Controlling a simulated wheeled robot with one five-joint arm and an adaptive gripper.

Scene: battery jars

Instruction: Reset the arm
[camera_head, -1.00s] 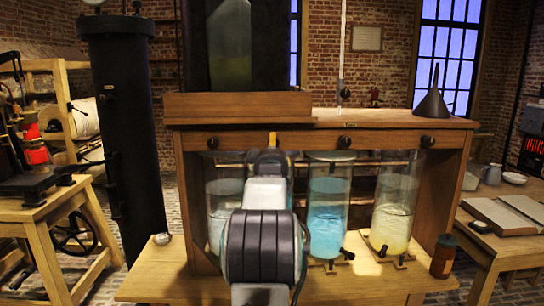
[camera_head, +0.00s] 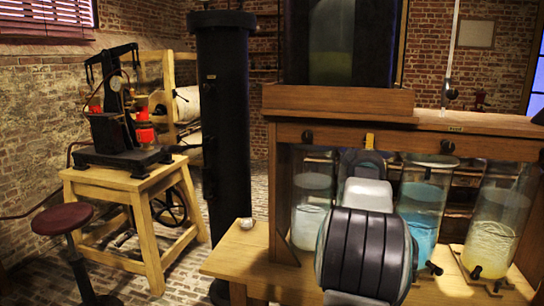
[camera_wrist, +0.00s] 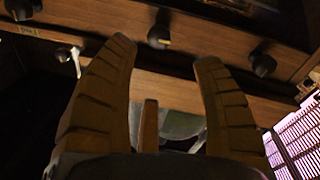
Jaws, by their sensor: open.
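The wooden cabinet front with dark knobs (camera_wrist: 262,62) lies beyond the fingertips. In the head view my arm is folded in front of the wooden bench, and its dark rounded link hides part of the jars. The gripper's fingers cannot be made out there. A jar of pale liquid (camera_head: 310,205) stands left of my arm. A jar of blue liquid (camera_head: 422,212) and a jar of yellowish liquid (camera_head: 492,235) stand to its right.
A tall black cylinder (camera_head: 224,130) stands left of the bench (camera_head: 245,262). Further left are a wooden table (camera_head: 130,180) with an apparatus and a red-topped stool (camera_head: 62,220).

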